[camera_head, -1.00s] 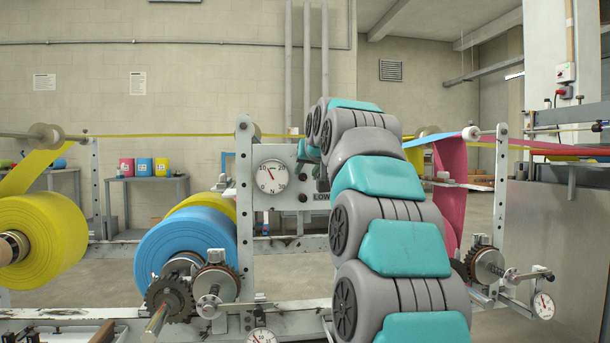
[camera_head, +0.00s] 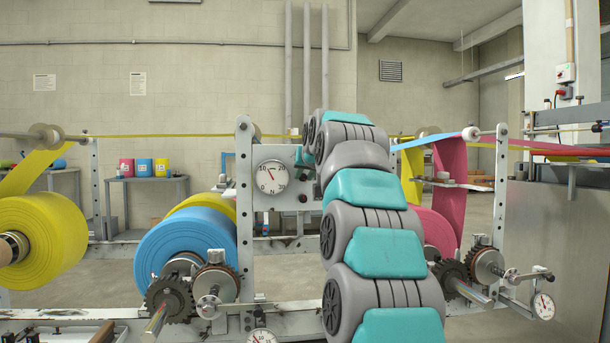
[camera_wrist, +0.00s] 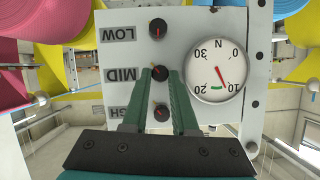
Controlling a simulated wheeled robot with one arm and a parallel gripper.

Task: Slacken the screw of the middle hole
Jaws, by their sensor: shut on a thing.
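In the wrist view a pale panel (camera_wrist: 180,25) appears upside down. It has three black knob-like screws in a column: the LOW screw (camera_wrist: 158,26), the MID screw (camera_wrist: 160,71) and the HIGH screw (camera_wrist: 161,113). My gripper (camera_wrist: 160,74) has its green fingers on either side of the MID screw and is shut on it. The HIGH screw shows between the fingers, nearer the palm. A round gauge (camera_wrist: 203,65) marked N, with a red needle and a short green band, sits beside the screws.
In the head view a gauge (camera_head: 271,177) shows left of my arm. A blue roll (camera_head: 180,255) and gears (camera_head: 170,298) stand at lower left, a pink roll (camera_head: 432,232) and more gears (camera_head: 452,276) at right. A yellow roll (camera_head: 45,243) is far left.

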